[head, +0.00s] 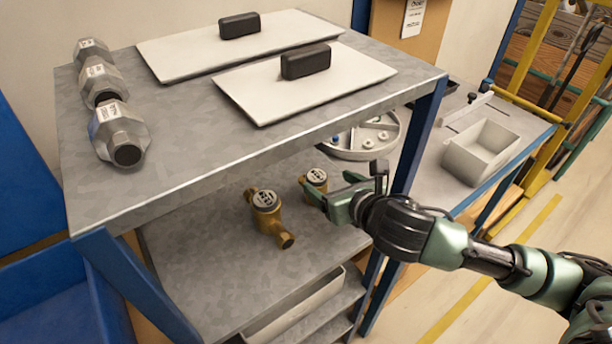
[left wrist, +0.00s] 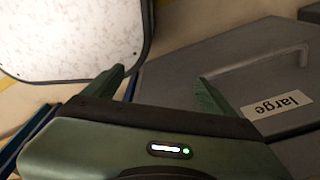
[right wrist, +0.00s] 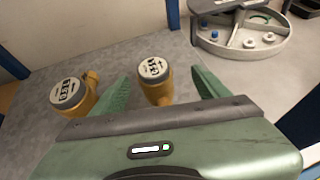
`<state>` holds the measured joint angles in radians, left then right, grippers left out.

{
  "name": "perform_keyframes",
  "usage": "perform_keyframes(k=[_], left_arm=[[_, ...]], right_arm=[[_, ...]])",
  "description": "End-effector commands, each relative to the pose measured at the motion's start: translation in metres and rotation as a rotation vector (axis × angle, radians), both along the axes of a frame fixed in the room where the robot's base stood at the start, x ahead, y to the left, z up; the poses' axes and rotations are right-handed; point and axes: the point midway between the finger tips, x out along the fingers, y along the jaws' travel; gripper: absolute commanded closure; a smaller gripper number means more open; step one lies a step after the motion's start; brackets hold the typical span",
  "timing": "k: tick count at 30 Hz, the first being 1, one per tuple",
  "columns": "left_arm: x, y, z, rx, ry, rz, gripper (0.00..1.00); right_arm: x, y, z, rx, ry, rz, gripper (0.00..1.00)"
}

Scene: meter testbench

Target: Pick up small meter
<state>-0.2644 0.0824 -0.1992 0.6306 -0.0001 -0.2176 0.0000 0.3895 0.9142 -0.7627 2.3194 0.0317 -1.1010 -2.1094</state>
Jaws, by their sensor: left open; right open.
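Two brass meters with round white dials stand on the shelf below the top. The right, smaller-looking meter (head: 316,178) is beside the fingers of my right gripper (head: 335,195), partly hidden by them. In the right wrist view this meter (right wrist: 154,70) shows between the two open fingers, with no clear grip on it. The other meter (head: 266,203) lies to the left; it also shows left of the fingers in the right wrist view (right wrist: 72,93). My left gripper (left wrist: 160,78) is open and empty, and shows only in the left wrist view.
The shelf top (head: 200,170) overhangs the meters. A round tray (head: 365,138) and a grey bin (head: 482,150) are at the right. A grey case labelled "large" (left wrist: 275,104) is near my left gripper.

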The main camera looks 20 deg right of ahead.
Motion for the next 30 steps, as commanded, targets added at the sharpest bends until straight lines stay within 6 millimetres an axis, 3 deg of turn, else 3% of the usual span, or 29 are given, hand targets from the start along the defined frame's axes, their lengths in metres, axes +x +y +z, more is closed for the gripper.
perform_keyframes(k=[2,9,11,14,21,26,27,30], left_arm=[[-0.006,0.000,0.001,0.001,0.008,0.001,0.14],[-0.059,0.002,0.004,0.004,0.081,0.001,0.14],[-0.064,0.002,0.006,0.005,0.088,0.001,0.14],[-0.060,0.002,0.009,0.005,0.083,0.000,0.14],[-0.022,-0.002,0.012,-0.002,0.027,0.000,0.14],[-0.023,-0.003,0.012,-0.004,0.029,0.000,0.14],[-0.025,-0.003,0.012,-0.003,0.032,0.000,0.14],[-0.032,-0.003,0.011,-0.002,0.042,0.000,0.14]], right_arm=[[0.007,0.002,-0.003,-0.003,0.001,0.003,0.25],[0.027,0.009,-0.018,0.001,0.003,0.001,0.25],[0.034,0.012,-0.024,0.002,0.003,0.001,0.25],[0.045,0.017,-0.033,0.002,0.002,0.000,0.25],[0.061,0.019,-0.042,-0.001,0.001,0.001,0.25],[0.061,0.019,-0.042,0.000,0.000,0.002,0.25],[0.061,0.018,-0.042,0.000,0.000,0.002,0.27],[0.060,0.018,-0.042,0.000,0.001,0.002,0.55]])
